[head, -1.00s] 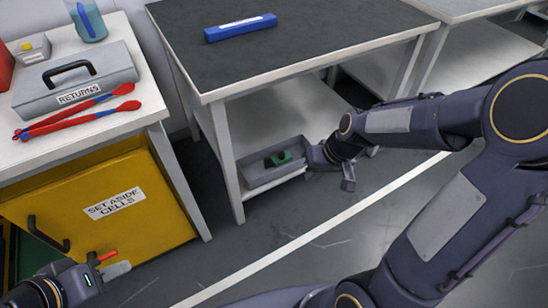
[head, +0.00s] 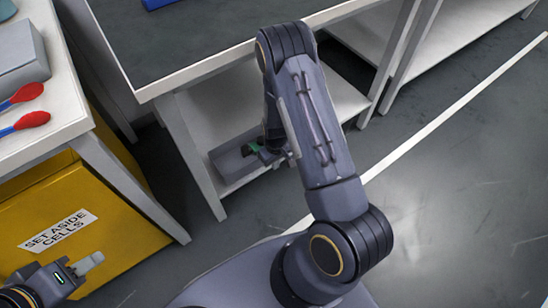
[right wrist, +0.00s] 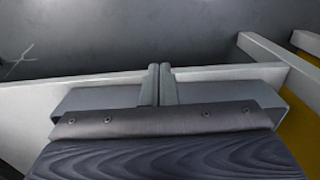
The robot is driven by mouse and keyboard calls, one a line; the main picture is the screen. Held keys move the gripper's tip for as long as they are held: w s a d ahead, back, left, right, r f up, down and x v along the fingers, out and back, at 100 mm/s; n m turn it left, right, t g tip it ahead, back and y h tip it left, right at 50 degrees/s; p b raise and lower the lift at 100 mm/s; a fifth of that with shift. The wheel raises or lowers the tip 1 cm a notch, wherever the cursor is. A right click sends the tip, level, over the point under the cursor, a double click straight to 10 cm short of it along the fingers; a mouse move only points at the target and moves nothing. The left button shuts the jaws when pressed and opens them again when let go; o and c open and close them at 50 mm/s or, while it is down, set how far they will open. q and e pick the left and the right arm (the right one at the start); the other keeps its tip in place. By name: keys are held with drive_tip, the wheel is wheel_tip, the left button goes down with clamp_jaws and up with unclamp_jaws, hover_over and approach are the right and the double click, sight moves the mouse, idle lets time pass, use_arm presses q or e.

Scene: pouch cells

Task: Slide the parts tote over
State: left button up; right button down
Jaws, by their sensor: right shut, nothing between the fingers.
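The parts tote (head: 229,169) is a grey open box on the low white shelf under the dark-topped table in the head view. A small green thing (head: 250,148) shows at it, partly hidden by my right gripper. My right gripper (head: 287,158) is at the tote's right end, largely covered by my forearm; I cannot tell whether it touches the tote. In the right wrist view its two fingers (right wrist: 160,84) are together with nothing between them. My left gripper (head: 88,263) is at the lower left, away from the tote; its opening is unclear.
The table's near leg (head: 193,150) stands left of the tote, and the dark tabletop (head: 205,45) is above it. A yellow cabinet (head: 105,255) marked "SET ASIDE CELLS" stands at left. The grey floor (head: 450,180) at right is clear.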

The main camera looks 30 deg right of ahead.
drive_tip(key=shift+w+a+f+b, duration=0.2)
drive_tip(key=shift+w+f+b, duration=1)
drive_tip(key=shift+w+f, duration=0.85)
